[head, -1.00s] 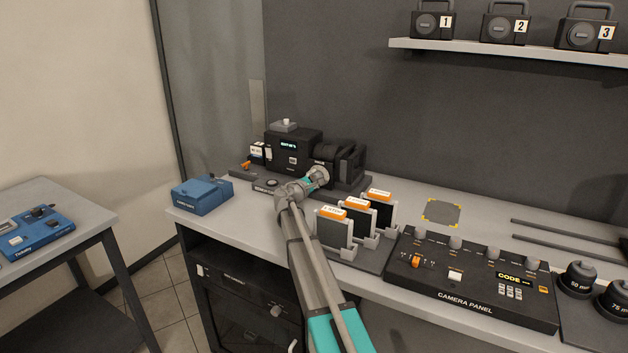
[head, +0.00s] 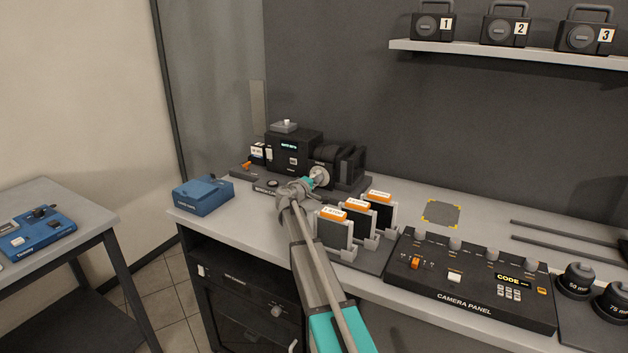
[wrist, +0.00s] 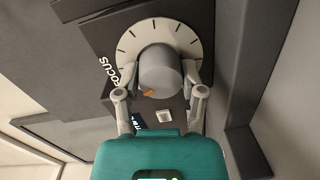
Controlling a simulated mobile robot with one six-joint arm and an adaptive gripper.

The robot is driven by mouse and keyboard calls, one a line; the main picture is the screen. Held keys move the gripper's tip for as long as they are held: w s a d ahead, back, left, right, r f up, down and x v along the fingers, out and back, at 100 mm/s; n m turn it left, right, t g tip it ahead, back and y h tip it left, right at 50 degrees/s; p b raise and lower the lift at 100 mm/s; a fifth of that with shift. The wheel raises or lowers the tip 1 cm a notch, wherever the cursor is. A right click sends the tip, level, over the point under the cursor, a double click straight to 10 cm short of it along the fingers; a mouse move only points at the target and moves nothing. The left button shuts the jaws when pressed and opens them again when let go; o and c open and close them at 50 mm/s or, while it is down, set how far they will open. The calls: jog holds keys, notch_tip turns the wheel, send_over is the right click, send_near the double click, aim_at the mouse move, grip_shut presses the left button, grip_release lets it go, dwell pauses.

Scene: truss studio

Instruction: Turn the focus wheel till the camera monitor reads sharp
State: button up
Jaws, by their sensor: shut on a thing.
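The focus wheel (wrist: 160,72) is a grey round knob with an orange mark, on a pale dial with black ticks. The word FOCUS is beside the dial. My gripper (wrist: 158,80) has a finger on either side of the knob and is shut on it. In the head view my gripper (head: 318,176) is at the front of the black camera (head: 290,146) on the bench. A small lit display (head: 289,145) shows on the camera body; its text is too small to read. My gripper hides most of the wheel in the head view.
Filter-like plates with orange tops (head: 334,230) stand just right of my arm. The camera panel (head: 470,280) is further right and a blue box (head: 203,195) is to the left. A marked square (head: 442,212) on the bench is empty.

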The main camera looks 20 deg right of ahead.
jog(key=m, duration=0.4)
jog(key=shift+d+m, duration=0.2)
jog(key=shift+m, duration=0.1)
dwell(0.4)
jog(key=o, duration=1.2)
jog(key=shift+c, duration=0.2)
jog(key=shift+a, duration=0.1)
